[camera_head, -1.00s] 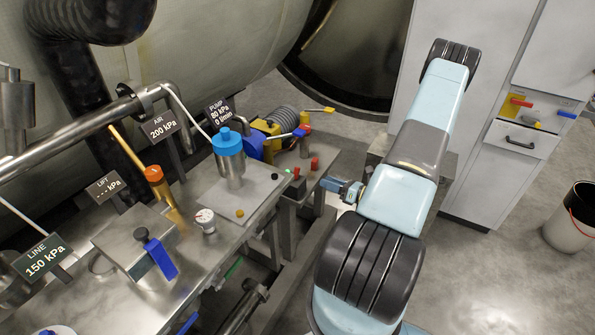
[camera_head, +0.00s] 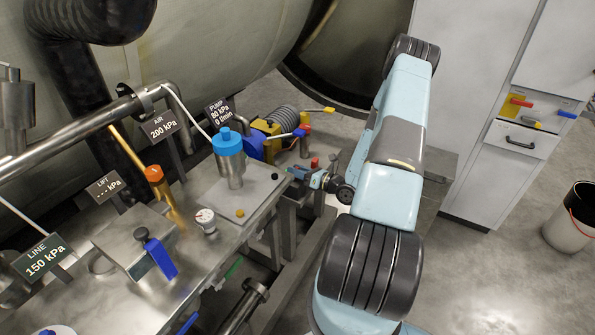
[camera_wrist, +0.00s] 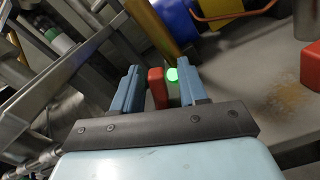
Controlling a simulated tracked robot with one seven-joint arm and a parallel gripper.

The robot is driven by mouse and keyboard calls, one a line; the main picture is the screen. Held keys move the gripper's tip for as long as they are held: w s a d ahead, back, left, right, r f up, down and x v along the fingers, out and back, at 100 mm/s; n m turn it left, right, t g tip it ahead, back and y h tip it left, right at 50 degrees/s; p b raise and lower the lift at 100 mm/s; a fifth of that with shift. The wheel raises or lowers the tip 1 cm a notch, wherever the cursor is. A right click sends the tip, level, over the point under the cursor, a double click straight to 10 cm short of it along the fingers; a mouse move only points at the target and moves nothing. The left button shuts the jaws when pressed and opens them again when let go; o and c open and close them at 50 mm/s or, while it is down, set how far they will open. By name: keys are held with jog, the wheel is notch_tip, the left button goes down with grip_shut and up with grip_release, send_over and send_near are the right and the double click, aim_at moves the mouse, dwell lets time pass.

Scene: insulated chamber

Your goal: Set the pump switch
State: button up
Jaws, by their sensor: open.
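In the wrist view, a small upright red switch lever (camera_wrist: 156,88) stands between the two blue fingers of my open gripper (camera_wrist: 160,72). A gap shows between the lever and the right finger; whether the left finger touches it I cannot tell. A lit green lamp (camera_wrist: 172,75) sits just beside the lever. In the head view my gripper (camera_head: 292,172) is at the right end of the steel bench and hides the lever. The pump (camera_head: 262,141), blue and yellow, is behind it. The pump sign (camera_head: 219,110) reads 80 kPa and 0 l/min.
Another red part (camera_head: 314,162) stands close behind my gripper; a red part also shows at the right edge of the wrist view (camera_wrist: 312,64). A blue-capped steel cylinder (camera_head: 229,158) stands to the left on the bench (camera_head: 255,195).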

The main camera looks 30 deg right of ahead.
jog(key=shift+w+a, duration=0.1)
jog(key=c, duration=0.8)
jog(key=shift+n, duration=0.5)
jog(key=n, duration=0.3)
jog(key=s+a+n, duration=0.1)
jog(key=shift+r, duration=0.15)
jog(key=shift+s+a+n, duration=0.15)
jog(key=shift+a+n, duration=0.15)
jog(key=shift+n, duration=0.95)
jog(key=shift+s+a+n, duration=0.15)
jog(key=shift+a+n, duration=0.15)
jog(key=shift+n, duration=0.95)
jog(key=shift+f, duration=0.2)
